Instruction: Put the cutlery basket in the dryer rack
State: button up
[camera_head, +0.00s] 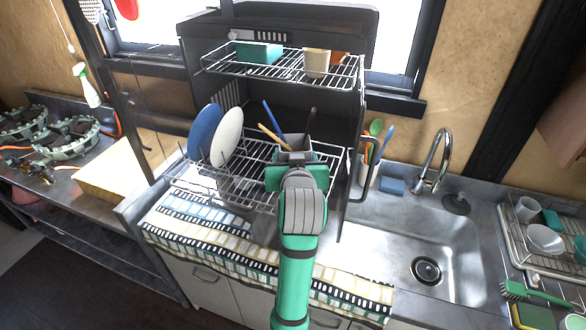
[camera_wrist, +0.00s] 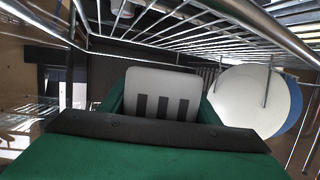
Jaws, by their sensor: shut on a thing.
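The cutlery basket (camera_head: 300,143) is a small grey box with blue, wooden and dark handles sticking out. My gripper (camera_head: 297,172) is shut on it, with its green jaws at the basket's near side. In the wrist view the slotted pale basket (camera_wrist: 180,84) sits between the green jaws of my gripper (camera_wrist: 160,112). The dryer rack (camera_head: 258,152) is a dark frame with wire shelves. The basket appears over the right part of its lower shelf. My gripper hides the basket's base, so I cannot tell if it touches the wires.
A blue plate (camera_head: 205,133) and a white plate (camera_head: 228,135) stand at the lower shelf's left. The upper shelf (camera_head: 285,68) holds a teal box (camera_head: 259,53) and a cream cup (camera_head: 316,63). A utensil holder (camera_head: 367,172) and the sink (camera_head: 425,250) are to the right.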

jog(key=shift+f, duration=2.25)
jog(key=o, duration=1.1)
jog(key=shift+f, duration=0.15)
